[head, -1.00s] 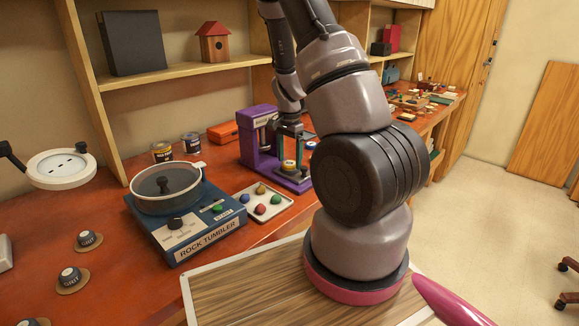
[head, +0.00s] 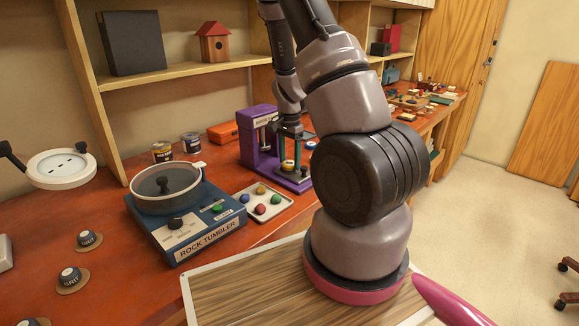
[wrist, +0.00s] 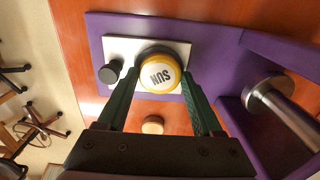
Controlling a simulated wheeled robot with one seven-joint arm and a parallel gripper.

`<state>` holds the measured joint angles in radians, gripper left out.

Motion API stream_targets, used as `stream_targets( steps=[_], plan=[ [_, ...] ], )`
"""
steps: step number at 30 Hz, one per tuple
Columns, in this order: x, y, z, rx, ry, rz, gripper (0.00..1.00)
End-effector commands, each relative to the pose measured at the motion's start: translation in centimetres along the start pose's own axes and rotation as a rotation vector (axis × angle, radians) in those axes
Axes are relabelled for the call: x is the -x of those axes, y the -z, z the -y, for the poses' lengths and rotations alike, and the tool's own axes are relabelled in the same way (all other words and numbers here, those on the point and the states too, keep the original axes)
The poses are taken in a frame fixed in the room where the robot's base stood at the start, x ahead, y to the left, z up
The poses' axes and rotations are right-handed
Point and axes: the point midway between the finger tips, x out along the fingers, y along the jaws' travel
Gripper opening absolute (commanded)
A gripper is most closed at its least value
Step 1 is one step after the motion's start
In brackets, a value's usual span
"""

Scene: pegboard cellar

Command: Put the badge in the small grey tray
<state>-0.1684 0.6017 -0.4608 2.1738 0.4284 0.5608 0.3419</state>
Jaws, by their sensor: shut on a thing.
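The badge (wrist: 159,73) is round with a yellow rim and a white face reading SUN. In the wrist view it lies between the two green fingers of my gripper (wrist: 161,84), which is shut on it. It is over a white plate (wrist: 120,50) on the purple press (wrist: 215,45); I cannot tell whether it touches the plate. In the head view the badge (head: 288,165) shows small and yellow at the press (head: 258,150). A small pale tray (head: 284,194) holds several coloured stones; I cannot tell whether it is the small grey tray.
A blue rock tumbler (head: 190,235) stands left of the pale tray. Behind are two tins (head: 191,143) and an orange case (head: 222,132). In the wrist view, the press's metal cylinder (wrist: 270,95) is close right of my gripper, and a dark knob (wrist: 109,72) is left.

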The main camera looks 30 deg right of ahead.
Motion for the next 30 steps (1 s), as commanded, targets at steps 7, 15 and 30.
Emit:
stream_targets(
  steps=[7,15,30],
  plan=[
    [0.8,0.0,0.1,0.001,0.001,0.0,0.3],
    [2.2,0.0,0.1,0.002,0.001,0.0,0.3],
    [4.7,0.0,0.1,0.002,0.002,0.0,0.3]
  ],
)
